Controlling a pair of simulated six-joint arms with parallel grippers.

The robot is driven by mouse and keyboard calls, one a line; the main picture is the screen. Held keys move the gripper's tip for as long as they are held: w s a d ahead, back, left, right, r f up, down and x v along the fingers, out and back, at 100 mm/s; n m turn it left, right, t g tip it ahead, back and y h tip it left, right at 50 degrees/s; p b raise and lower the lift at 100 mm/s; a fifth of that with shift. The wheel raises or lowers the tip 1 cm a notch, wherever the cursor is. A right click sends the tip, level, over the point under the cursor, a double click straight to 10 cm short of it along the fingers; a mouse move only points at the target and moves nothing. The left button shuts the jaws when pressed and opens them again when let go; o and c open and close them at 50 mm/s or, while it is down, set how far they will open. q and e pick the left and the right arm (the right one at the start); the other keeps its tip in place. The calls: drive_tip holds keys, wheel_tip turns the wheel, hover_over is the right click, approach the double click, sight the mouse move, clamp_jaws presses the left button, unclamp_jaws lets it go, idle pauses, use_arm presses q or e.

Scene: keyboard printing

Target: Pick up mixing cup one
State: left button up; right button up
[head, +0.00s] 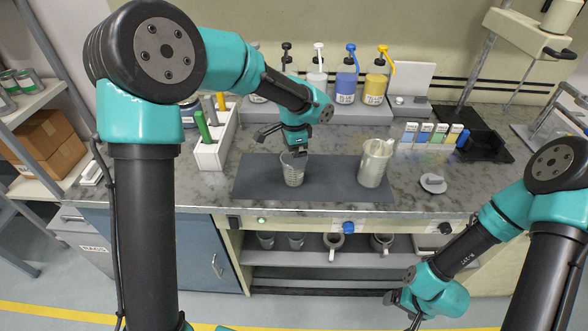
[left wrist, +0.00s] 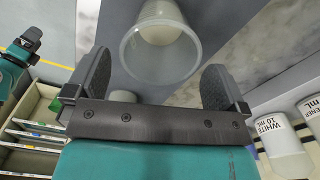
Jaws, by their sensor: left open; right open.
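A clear graduated mixing cup (head: 293,170) stands upright on the dark mat (head: 335,185) on the counter. My left gripper (head: 298,149) is open just above and behind its rim. In the left wrist view the translucent cup (left wrist: 160,58) shows between the two spread fingers of my left gripper (left wrist: 156,72); neither finger visibly grips it. How deep the fingers reach beside the cup is hard to tell. My right gripper (head: 410,309) is open and empty, low in front of the counter at the right.
A larger, paler container (head: 375,163) with a stick stands on the mat to the right. A white rack (head: 213,140) with markers is to the left. Pump bottles (head: 346,83) line the back. More cups (head: 296,240) and mugs (head: 334,241) sit on the shelf below.

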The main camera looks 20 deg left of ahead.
use_arm(q)
drive_tip(key=shift+f, duration=0.1)
drive_tip(key=shift+f, duration=2.5)
drive_tip(key=shift+c, duration=0.5)
drive_tip(key=c, duration=0.6)
